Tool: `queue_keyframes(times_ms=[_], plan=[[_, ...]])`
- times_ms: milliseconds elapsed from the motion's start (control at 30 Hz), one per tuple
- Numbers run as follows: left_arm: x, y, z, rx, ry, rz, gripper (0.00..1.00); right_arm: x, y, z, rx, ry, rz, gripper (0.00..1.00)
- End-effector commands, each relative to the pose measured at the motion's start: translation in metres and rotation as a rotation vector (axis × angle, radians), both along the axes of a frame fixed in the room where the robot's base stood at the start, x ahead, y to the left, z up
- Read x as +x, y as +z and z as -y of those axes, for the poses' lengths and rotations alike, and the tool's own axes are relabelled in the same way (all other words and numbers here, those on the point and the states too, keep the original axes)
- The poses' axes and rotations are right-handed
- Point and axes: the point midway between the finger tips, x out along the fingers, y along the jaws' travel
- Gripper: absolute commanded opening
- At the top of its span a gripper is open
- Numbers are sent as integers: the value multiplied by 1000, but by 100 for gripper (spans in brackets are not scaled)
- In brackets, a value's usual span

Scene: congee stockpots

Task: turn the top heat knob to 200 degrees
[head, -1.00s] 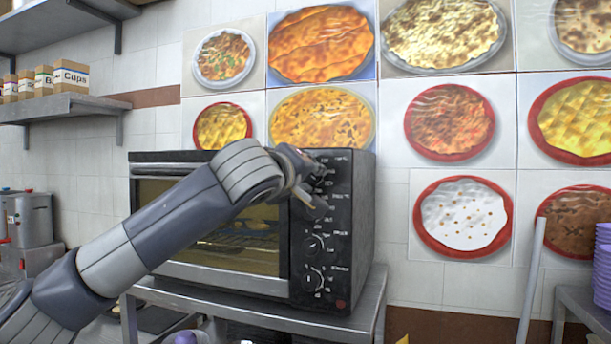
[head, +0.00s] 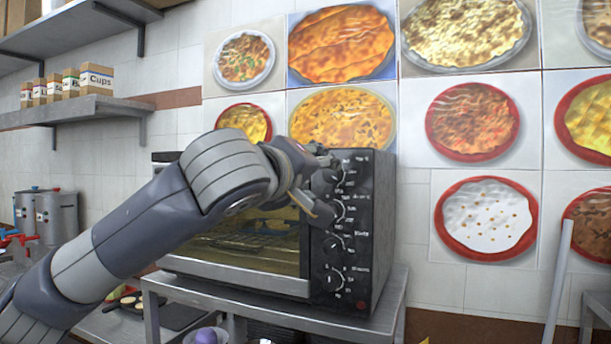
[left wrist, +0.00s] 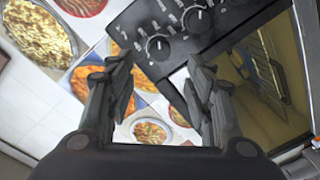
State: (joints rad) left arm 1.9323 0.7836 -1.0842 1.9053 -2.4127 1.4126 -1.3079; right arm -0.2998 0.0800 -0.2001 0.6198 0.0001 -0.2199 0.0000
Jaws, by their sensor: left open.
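The black oven (head: 375,230) stands on a metal stand, with a column of heat knobs on its right-hand panel. The top heat knob (head: 341,178) is partly hidden by my left gripper (head: 328,182). In the left wrist view the top knob (left wrist: 158,47) shows its pointer, just beyond and between the spread fingertips of my left gripper (left wrist: 158,68). The fingers are open and empty; contact with the knob cannot be made out. The second knob (left wrist: 197,19) lies beyond it. The dial numbers are too small to read. My right gripper is out of view.
The oven's glass door (head: 250,245) is left of the panel, behind my left arm. The metal stand (head: 385,310) holds the oven. Food posters (head: 487,218) cover the wall. A shelf (head: 90,108) with boxes is at the upper left.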

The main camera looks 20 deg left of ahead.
Motion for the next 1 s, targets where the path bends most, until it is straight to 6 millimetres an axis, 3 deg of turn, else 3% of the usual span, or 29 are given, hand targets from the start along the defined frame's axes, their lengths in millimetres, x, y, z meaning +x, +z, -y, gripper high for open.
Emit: queue_keyframes(times_ms=[233, 767, 867, 967, 1000], plan=[[-30, 1, 0, 1, -1, -1, 48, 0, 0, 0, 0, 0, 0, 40], [-33, 0, 0, 0, -2, -3, 48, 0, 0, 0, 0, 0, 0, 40], [-30, -9, 12, -13, -41, -21, 48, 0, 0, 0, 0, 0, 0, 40], [-26, -35, 45, -57, -157, -76, 48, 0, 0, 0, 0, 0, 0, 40], [-25, -51, 64, -90, -225, -111, 48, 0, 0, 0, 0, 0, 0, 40]])
